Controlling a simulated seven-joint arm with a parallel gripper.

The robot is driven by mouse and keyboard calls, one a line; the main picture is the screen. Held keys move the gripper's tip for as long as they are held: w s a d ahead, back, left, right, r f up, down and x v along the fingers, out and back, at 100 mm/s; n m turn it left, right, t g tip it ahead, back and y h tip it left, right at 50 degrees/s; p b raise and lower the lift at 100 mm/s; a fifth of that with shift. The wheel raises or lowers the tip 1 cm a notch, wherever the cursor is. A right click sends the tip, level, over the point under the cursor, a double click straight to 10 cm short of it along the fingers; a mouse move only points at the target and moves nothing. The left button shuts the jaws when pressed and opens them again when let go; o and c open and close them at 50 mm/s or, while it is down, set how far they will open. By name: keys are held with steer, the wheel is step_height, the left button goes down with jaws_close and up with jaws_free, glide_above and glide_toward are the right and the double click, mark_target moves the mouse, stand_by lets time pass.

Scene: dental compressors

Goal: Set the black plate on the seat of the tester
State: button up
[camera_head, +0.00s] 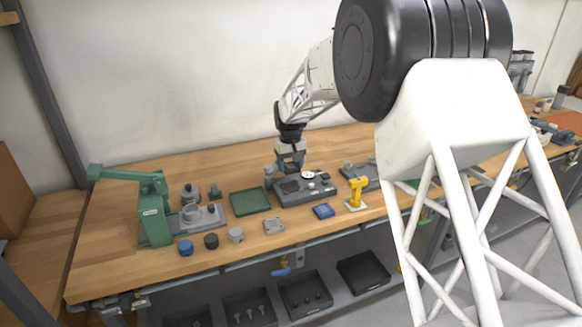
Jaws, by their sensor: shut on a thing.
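The tester appears to be the dark grey block (300,198) with a small white dial (308,175) on top, standing on the bench right of the green tray. My gripper (291,169) points down over the back left part of this block. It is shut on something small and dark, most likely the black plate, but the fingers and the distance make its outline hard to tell. A dark patch (288,186) shows on the block's top just below the gripper; I cannot tell whether it is the seat, the plate or a shadow. Whether the held thing touches the block is unclear.
Left of the block are a green tray (250,201) and a green press (153,208). Small caps line the front left. Bare wood lies behind the tray.

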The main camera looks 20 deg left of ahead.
mark_target(291, 187)
steer(key=shift+f, duration=0.1)
stand_by(0.3)
steer(key=shift+f, duration=2.35)
steer(key=shift+f, duration=1.1)
stand_by(1.8)
steer(key=o, duration=1.3)
steer(key=shift+r, duration=0.2)
steer(key=shift+r, duration=3.3)
